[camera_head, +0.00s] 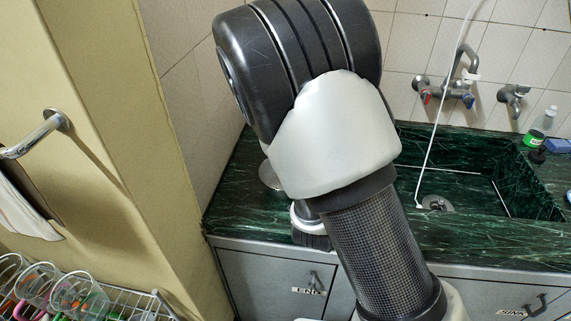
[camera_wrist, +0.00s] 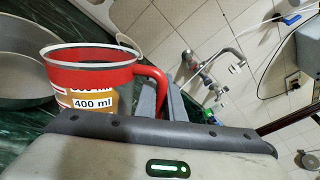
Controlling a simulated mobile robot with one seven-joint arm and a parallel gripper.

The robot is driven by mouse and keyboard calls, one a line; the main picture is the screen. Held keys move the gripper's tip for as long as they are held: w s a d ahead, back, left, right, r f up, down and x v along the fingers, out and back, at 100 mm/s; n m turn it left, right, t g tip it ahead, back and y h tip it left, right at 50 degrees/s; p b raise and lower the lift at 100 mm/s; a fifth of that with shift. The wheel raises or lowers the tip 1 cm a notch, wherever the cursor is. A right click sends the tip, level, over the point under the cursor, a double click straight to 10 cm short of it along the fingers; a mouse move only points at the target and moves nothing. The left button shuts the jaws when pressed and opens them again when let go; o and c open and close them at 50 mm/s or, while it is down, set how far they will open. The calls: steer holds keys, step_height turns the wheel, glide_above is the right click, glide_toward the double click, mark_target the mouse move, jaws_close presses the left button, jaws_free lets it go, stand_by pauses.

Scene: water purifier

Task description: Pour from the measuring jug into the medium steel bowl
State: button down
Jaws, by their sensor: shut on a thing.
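The measuring jug (camera_wrist: 92,82) shows in the wrist view, with a red rim band, a red handle and a "400 ml" mark. My gripper (camera_wrist: 158,92) is shut on its handle. The jug's rim looks level with the camera while the wall tiles slant, so the jug seems tilted in the room. Its contents are hidden. A steel bowl (camera_wrist: 22,88) is at the left edge of the wrist view, partly behind the jug and cut off. I cannot tell its size class. In the head view my arm hides the jug and gripper; a metallic round edge (camera_head: 269,176) shows left of it.
A dark green marble counter (camera_head: 232,190) runs along the tiled wall, with a sink (camera_head: 470,180) at the right. Wall taps (camera_head: 445,92) and a thin white hose stand over the sink. A dish rack (camera_head: 120,300) with glasses is lower left.

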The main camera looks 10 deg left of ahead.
steer(key=shift+w+a+r+n+g+h+p, duration=0.35)
steer(key=shift+a+r+n+p, duration=0.5)
steer(key=shift+p, duration=0.7)
steer(key=shift+d+f+n, duration=0.1)
steer(key=shift+f+n, duration=0.1)
steer(key=shift+n, duration=0.05)
steer(key=shift+w+a+r+n+p, duration=0.2)
steer(key=shift+a+r+n+p, duration=0.25)
steer(key=shift+p, duration=0.45)
steer(key=shift+w+a+r+n+p, duration=0.15)
steer(key=shift+a+r+n+p, duration=0.15)
steer(key=shift+r+n+p, duration=0.45)
steer(key=shift+w+a+f+n+g+h+p, duration=0.15)
steer(key=shift+a+f+n+p, duration=0.1)
steer(key=shift+a+p, duration=0.1)
steer(key=shift+w+a+f+n+g+h+p, duration=0.1)
steer(key=shift+w+a+n+p, duration=0.05)
steer(key=shift+a+n+p, duration=0.15)
stand_by(0.3)
